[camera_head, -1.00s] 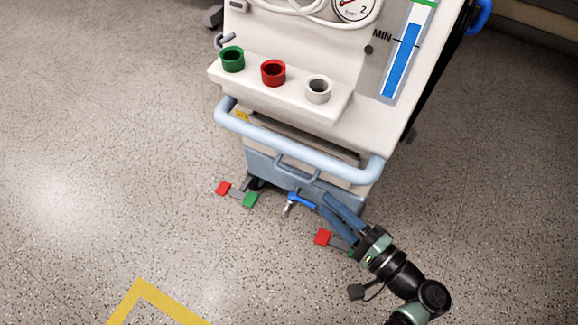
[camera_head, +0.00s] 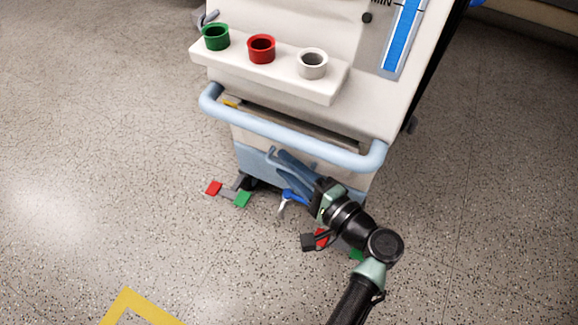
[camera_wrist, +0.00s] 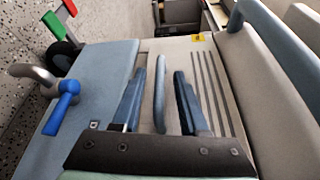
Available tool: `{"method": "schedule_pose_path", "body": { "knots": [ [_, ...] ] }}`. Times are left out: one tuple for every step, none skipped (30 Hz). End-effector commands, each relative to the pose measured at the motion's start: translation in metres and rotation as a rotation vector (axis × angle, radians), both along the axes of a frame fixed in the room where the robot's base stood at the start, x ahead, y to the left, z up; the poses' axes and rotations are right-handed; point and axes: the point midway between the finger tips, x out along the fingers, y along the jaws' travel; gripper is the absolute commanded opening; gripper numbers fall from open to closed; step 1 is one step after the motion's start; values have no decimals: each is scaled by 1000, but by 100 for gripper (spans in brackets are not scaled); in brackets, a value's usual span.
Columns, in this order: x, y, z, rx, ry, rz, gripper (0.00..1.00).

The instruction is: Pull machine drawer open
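In the wrist view, the grey-blue drawer handle (camera_wrist: 161,92) lies lengthwise between the two fingers of my open gripper (camera_wrist: 160,74). A gap shows on both sides of the handle, wider on the right. How deep the fingers reach past the handle is hard to tell.
The push bar (camera_head: 290,134) runs just above my gripper. A blue lever tap (camera_wrist: 62,103) sticks out beside the drawer. Red (camera_head: 213,188) and green (camera_head: 242,198) pedals lie near the floor. Green, red and white cups (camera_head: 312,64) stand on the ledge above. The floor in front is clear.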

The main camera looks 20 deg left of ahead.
Motion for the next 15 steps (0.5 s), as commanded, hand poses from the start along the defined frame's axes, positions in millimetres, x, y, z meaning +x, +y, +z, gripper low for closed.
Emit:
{"method": "schedule_pose_path", "body": {
  "knots": [
    [0,0,0,0,0,0,34],
    [0,0,0,0,0,0,29],
    [0,0,0,0,0,0,22],
    [0,0,0,0,0,0,16],
    [0,0,0,0,0,0,11],
    [0,0,0,0,0,0,4],
    [0,0,0,0,0,0,0],
    [0,0,0,0,0,0,0],
    [0,0,0,0,0,0,0],
    [0,0,0,0,0,0,0],
    [0,0,0,0,0,0,0],
    [0,0,0,0,0,0,0],
    [0,0,0,0,0,0,0],
    [0,0,0,0,0,0,0],
    [0,0,0,0,0,0,0]
  ]
}}
